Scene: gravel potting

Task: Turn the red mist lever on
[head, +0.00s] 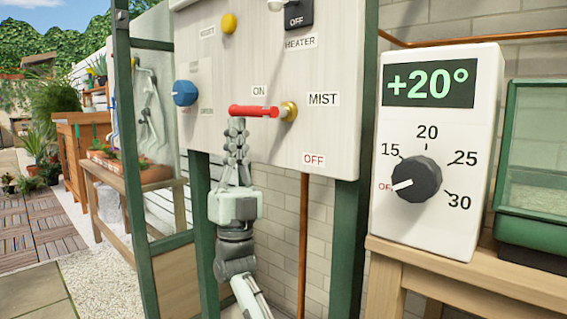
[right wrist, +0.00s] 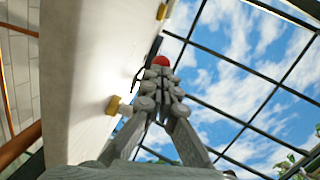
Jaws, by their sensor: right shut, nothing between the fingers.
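The red mist lever (head: 254,111) lies level on the pale control panel, pointing left from its brass hub (head: 289,111). The ON label (head: 259,91) is just above the bar, and the red OFF label (head: 313,159) is lower right. My right gripper (head: 237,124) points up from below, shut and empty, with its fingertips at or just under the lever's left end. I cannot tell whether they touch. In the right wrist view the lever's red end (right wrist: 161,60) shows just beyond the closed fingertips (right wrist: 160,72). My left gripper is not in view.
The panel also carries a blue knob (head: 185,93), a yellow button (head: 229,23) and a black heater switch (head: 299,14). A white thermostat box (head: 437,150) stands on a wooden bench (head: 470,278) at right. Green posts frame the panel. Space below the panel is open around my arm.

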